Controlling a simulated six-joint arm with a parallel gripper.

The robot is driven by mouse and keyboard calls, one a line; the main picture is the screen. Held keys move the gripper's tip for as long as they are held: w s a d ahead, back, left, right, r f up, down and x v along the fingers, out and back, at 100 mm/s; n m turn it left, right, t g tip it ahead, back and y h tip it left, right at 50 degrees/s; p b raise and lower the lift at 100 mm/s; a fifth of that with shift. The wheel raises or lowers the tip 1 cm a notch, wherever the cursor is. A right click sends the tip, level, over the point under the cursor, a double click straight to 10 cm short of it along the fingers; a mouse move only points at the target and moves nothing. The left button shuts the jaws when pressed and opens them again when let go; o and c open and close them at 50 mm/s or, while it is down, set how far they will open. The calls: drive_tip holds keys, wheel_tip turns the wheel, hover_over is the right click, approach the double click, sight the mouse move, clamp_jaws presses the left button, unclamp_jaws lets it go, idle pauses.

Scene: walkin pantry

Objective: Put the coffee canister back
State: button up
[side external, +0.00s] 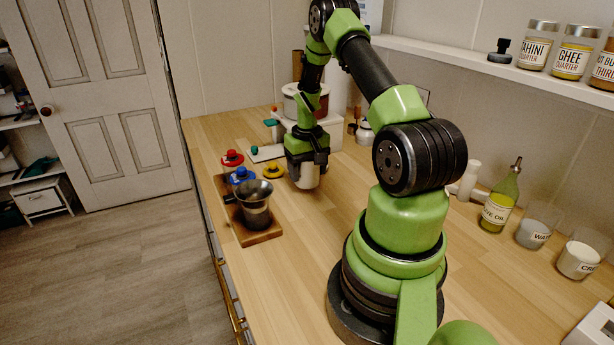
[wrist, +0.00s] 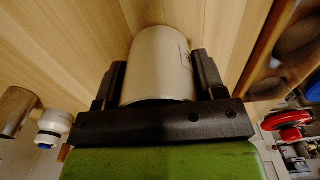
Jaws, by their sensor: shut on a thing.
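A plain pale grey cylinder, which I take to be the coffee canister (wrist: 158,65), is between the fingers of my gripper (wrist: 160,85) in the wrist view. The black fingers press on both its sides, and a small outlined mark shows near its right edge. In the side external view, my gripper (side external: 309,163) points down over the counter, with the canister's pale lower part (side external: 307,178) showing below it. I cannot tell whether its base touches the counter.
A wooden board (side external: 262,238) with a metal cup (side external: 255,203) stands left of my gripper. Red (side external: 232,158), blue (side external: 241,176) and yellow (side external: 273,170) items lie nearby. A white-topped pot (side external: 300,100) stands behind. An oil bottle (side external: 500,200) and cups stand right. The front counter is clear.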

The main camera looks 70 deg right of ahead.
drive_tip(key=shift+f, duration=0.95)
drive_tip(key=shift+f, duration=0.1)
drive_tip(key=o, duration=1.1)
